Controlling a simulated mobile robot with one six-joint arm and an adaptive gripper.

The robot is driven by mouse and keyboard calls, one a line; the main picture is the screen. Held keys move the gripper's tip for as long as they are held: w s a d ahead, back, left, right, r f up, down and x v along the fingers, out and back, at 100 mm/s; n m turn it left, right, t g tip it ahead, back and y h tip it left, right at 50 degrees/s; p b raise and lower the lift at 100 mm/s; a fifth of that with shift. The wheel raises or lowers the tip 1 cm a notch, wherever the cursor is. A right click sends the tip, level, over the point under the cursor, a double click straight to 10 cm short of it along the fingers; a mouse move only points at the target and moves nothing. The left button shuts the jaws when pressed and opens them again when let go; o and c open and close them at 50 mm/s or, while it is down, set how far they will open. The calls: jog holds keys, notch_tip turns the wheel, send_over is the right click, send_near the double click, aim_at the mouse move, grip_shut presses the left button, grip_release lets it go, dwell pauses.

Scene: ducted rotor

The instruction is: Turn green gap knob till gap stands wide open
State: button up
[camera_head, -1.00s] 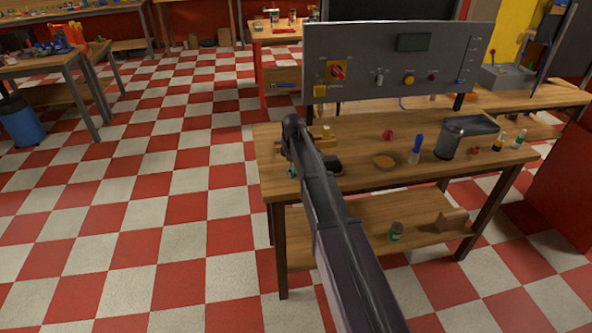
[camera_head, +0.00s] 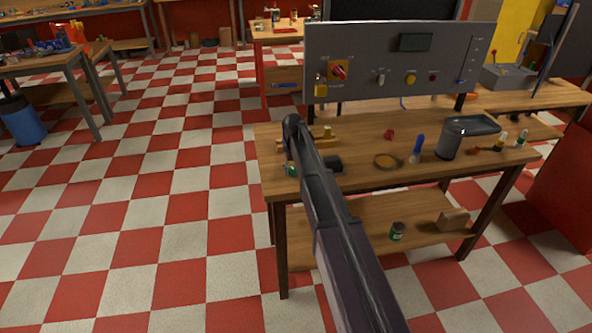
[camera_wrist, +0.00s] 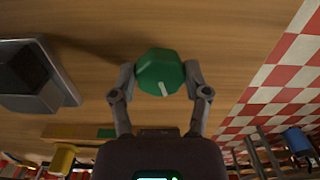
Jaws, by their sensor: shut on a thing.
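The green gap knob (camera_wrist: 160,74) is a faceted green cap with a white pointer mark. In the wrist view the mark points down and slightly right. My gripper (camera_wrist: 160,80) has one finger on each side of the knob and is shut on it. In the head view only a sliver of green (camera_head: 291,168) shows beside my arm at the left end of the wooden bench (camera_head: 360,125). My arm hides most of the knob and the gripper there. I cannot make out the gap itself in either view.
A dark block (camera_head: 333,163) sits right of my arm; it also shows at left in the wrist view (camera_wrist: 35,75). A grey panel (camera_head: 375,75) with a red knob stands behind.

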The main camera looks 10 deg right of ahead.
jog(key=m, duration=0.4)
jog(key=shift+w+a+m, duration=0.1)
jog(key=shift+w+m, duration=0.15)
jog(key=shift+m, duration=0.05)
dwell(0.4)
jog(key=o, duration=1.1)
jog(key=shift+s, duration=0.1)
jog(key=shift+s, duration=0.15)
jog(key=s+r+n+p, duration=0.1)
jog(key=s, duration=0.8)
jog(key=s+n, duration=0.1)
jog(key=s, duration=0.9)
jog(key=s+r+n+p, duration=0.1)
jog(key=s, duration=0.9)
jog(key=shift+d+r+n+p, duration=0.3)
jog(key=shift+d+n, duration=0.1)
jog(key=shift+o, duration=0.2)
